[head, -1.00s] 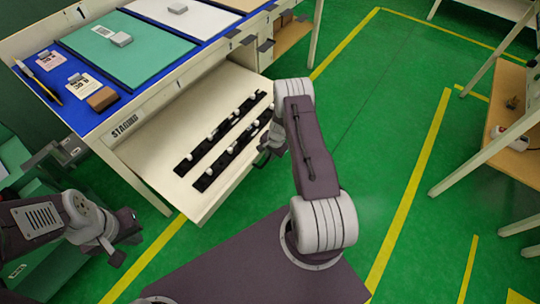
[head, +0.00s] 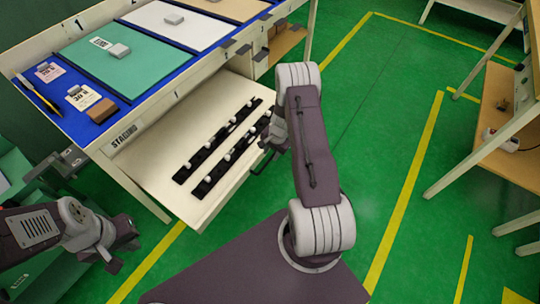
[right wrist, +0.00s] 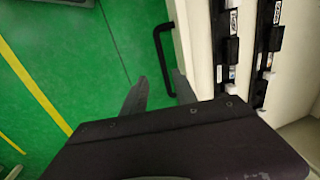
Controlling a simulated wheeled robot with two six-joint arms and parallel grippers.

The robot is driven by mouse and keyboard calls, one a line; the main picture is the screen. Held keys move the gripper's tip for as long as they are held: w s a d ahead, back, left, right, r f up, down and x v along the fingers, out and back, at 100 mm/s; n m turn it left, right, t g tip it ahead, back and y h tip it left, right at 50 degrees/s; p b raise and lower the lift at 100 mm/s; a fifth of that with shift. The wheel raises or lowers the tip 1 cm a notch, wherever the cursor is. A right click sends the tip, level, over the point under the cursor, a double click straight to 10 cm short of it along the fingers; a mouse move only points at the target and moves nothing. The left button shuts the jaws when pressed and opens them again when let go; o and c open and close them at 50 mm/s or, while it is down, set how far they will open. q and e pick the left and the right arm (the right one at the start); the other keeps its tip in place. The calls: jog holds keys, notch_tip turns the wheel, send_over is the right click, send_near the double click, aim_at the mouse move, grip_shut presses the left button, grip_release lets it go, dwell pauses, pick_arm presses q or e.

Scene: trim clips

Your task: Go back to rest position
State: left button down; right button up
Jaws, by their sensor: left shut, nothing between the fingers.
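My left gripper (head: 112,264) is at the lower left of the head view, shut and empty, beside the green cabinet and over the floor. My right gripper (head: 262,166) is in the middle of the head view, partly hidden behind my own arm, by the right edge of the open drawer. In the right wrist view its two fingers (right wrist: 160,77) are apart with nothing held between them. A black drawer handle (right wrist: 160,48) shows just beyond the fingertips.
The open drawer (head: 150,160) of the staging table holds two black strips (head: 215,157) with white clips. The blue tabletop carries a green panel (head: 105,72), a white panel (head: 172,32) and a brown block (head: 101,110). A wooden-shelved bench (head: 515,165) stands right. Green floor (head: 380,110) lies between.

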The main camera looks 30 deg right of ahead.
dwell(0.4)
jog(key=w+a+r+n+t, duration=0.1)
jog(key=w+a+r, duration=0.25)
jog(key=r, duration=0.25)
jog(key=w+a+r+n+t, duration=0.1)
jog(key=w+a+r+n, duration=0.2)
jog(key=r, duration=0.4)
jog(key=s+a+r+n, duration=0.2)
jog(key=s+a+r, duration=0.1)
jog(key=a+r, duration=0.45)
jog(key=s+a+r+n+g, duration=0.2)
jog(key=s+n, duration=0.5)
jog(key=s, duration=1.2)
notch_tip(320, 180, up, 15)
jog(key=p, duration=1.5)
jog(key=shift+s+g+h, duration=0.2)
jog(key=shift+g+h, duration=0.1)
jog(key=shift+g, duration=0.1)
